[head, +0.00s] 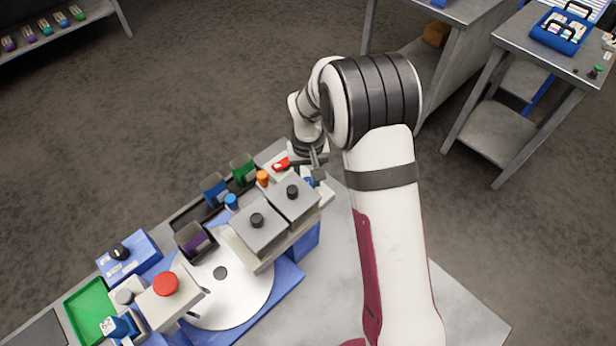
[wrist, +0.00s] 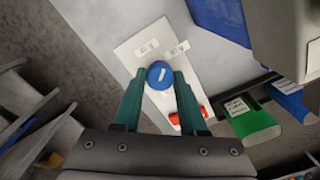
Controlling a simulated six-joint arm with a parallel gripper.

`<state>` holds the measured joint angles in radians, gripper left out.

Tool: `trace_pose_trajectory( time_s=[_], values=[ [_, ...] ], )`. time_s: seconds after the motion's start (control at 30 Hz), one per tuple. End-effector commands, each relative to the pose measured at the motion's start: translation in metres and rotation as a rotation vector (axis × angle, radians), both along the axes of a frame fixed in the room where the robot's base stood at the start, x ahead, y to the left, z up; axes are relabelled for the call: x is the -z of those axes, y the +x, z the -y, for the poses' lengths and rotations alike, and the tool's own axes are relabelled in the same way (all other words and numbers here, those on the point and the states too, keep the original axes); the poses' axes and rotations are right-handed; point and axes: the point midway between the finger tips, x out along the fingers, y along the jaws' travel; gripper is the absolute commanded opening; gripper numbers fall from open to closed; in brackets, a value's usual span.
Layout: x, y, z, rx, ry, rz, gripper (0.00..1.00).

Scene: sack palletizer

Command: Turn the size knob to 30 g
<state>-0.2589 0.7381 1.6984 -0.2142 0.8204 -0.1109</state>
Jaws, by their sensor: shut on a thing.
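The size knob (wrist: 160,75) is a round blue knob with a white pointer mark, on a pale plate (wrist: 130,48). In the wrist view its mark slants up and slightly right, towards the space between two small labels (wrist: 147,48) and (wrist: 179,47). The label text is too small to read. My gripper (wrist: 160,80) is shut on the knob, with one green finger on each side. In the head view my gripper (head: 317,172) is at the far right corner of the machine table, and its fingers partly hide the knob.
A red part (head: 281,163) lies close beside the knob. Green (head: 243,168) and blue (head: 214,188) bins and two grey boxes (head: 260,236) with black knobs stand nearby. A white turntable (head: 232,300) and a red button (head: 166,284) are farther left. The table's front right is clear.

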Motion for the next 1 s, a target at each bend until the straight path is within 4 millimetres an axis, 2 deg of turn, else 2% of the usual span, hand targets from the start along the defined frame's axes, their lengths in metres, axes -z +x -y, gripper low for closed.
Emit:
trace_pose_trajectory(
  time_s=[0.27,0.3,0.43,0.77,0.87,1.0],
  values=[
    [-0.001,0.000,0.000,0.000,0.000,0.001,0.00],
    [-0.001,0.000,0.000,0.000,0.000,0.001,0.47],
    [0.000,0.000,0.000,0.000,0.000,0.000,0.70],
    [-0.003,0.000,0.000,-0.001,0.000,0.001,0.72],
    [-0.019,0.001,0.000,0.000,0.001,0.004,0.72],
    [-0.061,0.001,0.000,0.000,0.002,0.007,0.72]
  ],
)
